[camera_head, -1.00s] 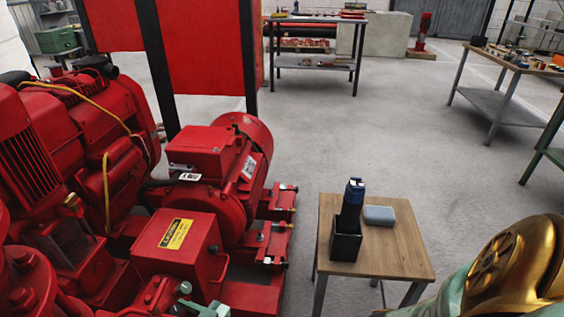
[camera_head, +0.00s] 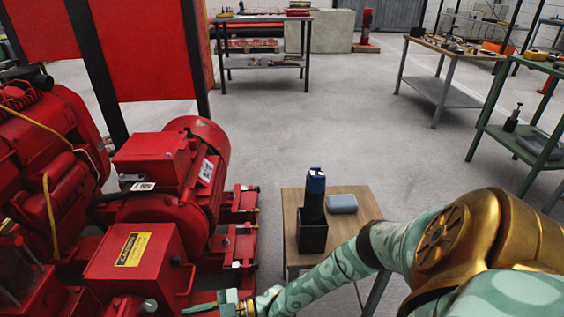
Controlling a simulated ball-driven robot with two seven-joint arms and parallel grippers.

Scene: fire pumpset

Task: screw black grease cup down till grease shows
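I cannot pick out the black grease cup with certainty. A small dark fitting (camera_head: 176,261) shows on the right side of the red box with the yellow label (camera_head: 132,250), and a grey-green round knob (camera_head: 149,305) shows at its lower front. My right arm reaches in from the right to the bottom edge. My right gripper (camera_head: 207,306) is low beside the red box, near the knob, partly cut off by the frame. Its opening and any contact are unclear. My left gripper is out of view.
A red motor (camera_head: 178,180) stands behind the box. A small wooden table (camera_head: 292,205) to the right holds a black holder (camera_head: 312,237) with a blue-topped tool (camera_head: 314,197) and a grey case (camera_head: 342,203). Workbenches (camera_head: 452,52) stand farther back. Open floor lies between.

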